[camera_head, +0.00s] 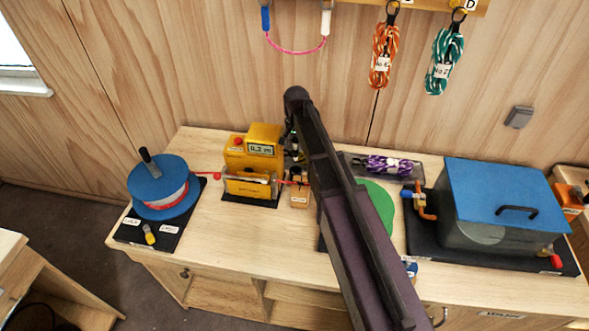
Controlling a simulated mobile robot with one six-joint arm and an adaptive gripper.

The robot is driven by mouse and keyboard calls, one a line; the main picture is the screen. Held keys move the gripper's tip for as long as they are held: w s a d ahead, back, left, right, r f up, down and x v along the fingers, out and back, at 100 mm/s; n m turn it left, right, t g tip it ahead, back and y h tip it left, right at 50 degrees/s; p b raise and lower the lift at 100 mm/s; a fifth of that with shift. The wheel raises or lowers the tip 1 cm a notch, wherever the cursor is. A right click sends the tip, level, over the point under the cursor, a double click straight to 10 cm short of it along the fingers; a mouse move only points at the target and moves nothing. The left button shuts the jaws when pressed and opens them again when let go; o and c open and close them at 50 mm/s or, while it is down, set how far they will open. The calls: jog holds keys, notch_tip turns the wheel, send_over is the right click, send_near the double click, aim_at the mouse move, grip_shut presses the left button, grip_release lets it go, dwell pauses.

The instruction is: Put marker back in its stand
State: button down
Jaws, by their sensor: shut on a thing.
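My gripper (296,158) is small and partly hidden behind my dark arm, just right of the yellow machine. It points down over a small wooden block (299,199), which looks like the marker stand. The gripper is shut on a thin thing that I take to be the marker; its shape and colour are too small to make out. A dark tip shows close above the block's top. I cannot tell whether it touches the block or is inside it.
The yellow measuring machine (262,148) stands close left of the block. A blue reel (158,184) is at the far left. Right of my arm are a green disc (378,208), a grey tray (352,164) with purple rope (388,166), and a blue-lidded tank (500,205). Ropes (445,60) hang above.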

aim_at(296, 155)
jog(key=shift+f+b, duration=1.8)
jog(key=shift+f, duration=0.4)
jog(key=shift+f, duration=0.1)
jog(key=shift+f+b, duration=2.15)
jog(key=shift+b, duration=0.1)
jog(key=shift+f, duration=0.15)
jog(key=shift+c, duration=2.4)
grip_release()
notch_tip(296, 155, up, 12)
jog(key=p, duration=1.2)
jog(key=shift+r, duration=0.2)
